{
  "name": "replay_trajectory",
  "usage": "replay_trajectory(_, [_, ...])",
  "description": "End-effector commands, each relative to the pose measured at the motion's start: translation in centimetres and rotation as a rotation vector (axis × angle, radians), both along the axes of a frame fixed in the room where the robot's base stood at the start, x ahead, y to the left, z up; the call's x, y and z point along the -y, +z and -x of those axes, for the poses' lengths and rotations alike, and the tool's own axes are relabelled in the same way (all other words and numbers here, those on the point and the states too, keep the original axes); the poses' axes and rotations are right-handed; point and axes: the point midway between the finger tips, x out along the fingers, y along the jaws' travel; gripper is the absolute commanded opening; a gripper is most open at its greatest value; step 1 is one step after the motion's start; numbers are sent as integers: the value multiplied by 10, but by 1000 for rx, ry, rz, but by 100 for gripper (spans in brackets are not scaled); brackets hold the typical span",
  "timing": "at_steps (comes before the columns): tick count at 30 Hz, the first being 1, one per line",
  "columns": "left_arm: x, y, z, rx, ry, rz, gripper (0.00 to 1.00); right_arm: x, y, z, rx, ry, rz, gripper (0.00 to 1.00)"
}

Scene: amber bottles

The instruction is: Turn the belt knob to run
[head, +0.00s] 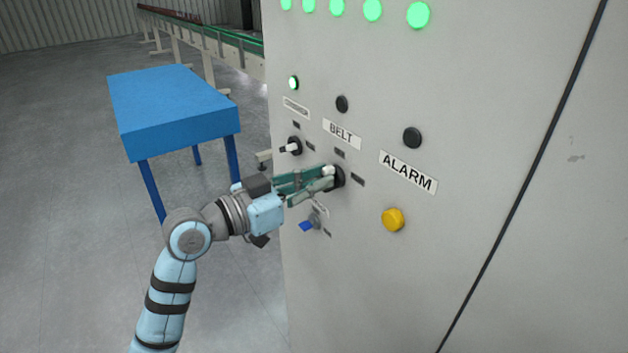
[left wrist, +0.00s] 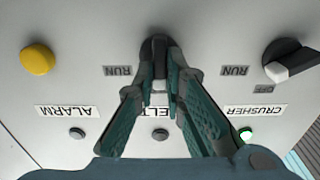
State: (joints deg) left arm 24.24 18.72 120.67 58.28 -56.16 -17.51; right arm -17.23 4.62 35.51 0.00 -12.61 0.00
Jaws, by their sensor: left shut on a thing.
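The belt knob (head: 339,177) is a dark round knob on the grey cabinet front, below the BELT label (head: 342,134). My left gripper (head: 326,178) is shut on it, with its green fingers on either side of the knob's grip. In the left wrist view, which is upside down, the belt knob (left wrist: 157,49) shows between and beyond the fingertips (left wrist: 160,86). The fingers hide part of the BELT label and much of the knob, so I cannot tell its exact setting. The belt lamp (head: 342,104) is dark. My right gripper is not in view.
The crusher knob (head: 294,146) sits left of the belt knob, under a lit green lamp (head: 293,83). A yellow button (head: 393,219) is below the ALARM label (head: 408,172). A blue-handled key switch (head: 308,224) sits below my fingers. A blue table (head: 180,110) stands left.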

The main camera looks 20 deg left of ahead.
Motion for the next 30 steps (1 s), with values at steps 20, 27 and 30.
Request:
replay_trajectory(20, [0, -6, 1, 200, 3, -248, 0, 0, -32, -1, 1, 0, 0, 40])
replay_trajectory(27, [0, -7, 2, 345, 4, -424, 0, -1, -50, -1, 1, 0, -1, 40])
replay_trajectory(30, [1, -7, 2, 405, 3, -496, 0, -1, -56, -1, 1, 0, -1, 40])
